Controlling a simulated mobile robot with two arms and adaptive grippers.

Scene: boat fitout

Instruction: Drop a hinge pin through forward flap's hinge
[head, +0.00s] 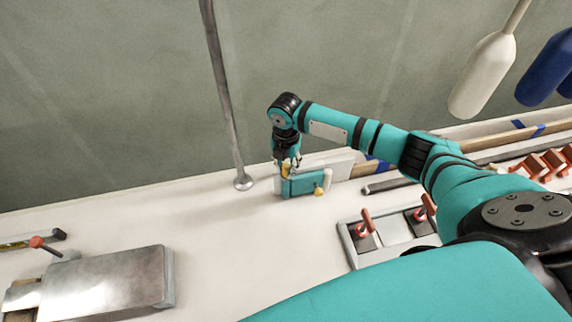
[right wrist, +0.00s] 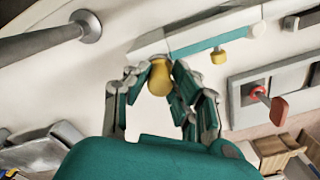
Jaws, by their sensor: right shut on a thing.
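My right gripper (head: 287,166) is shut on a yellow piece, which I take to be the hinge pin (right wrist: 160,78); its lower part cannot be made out. In the right wrist view the fingertips (right wrist: 158,68) close around it. A teal panel (head: 303,185) with a pale edge, seemingly the forward flap, stands just below and beside the gripper. It also shows in the right wrist view (right wrist: 196,48). A yellow knob (head: 319,190) sticks out from its face. The hinge opening is not clear in either view. My left gripper is not in view.
A metal post (head: 226,110) stands on the white deck left of the gripper. Red-handled clamps or latches (head: 366,222) sit on a grey plate at right. A metal box (head: 105,282) lies at lower left. The deck between is clear. Fenders (head: 483,72) hang at upper right.

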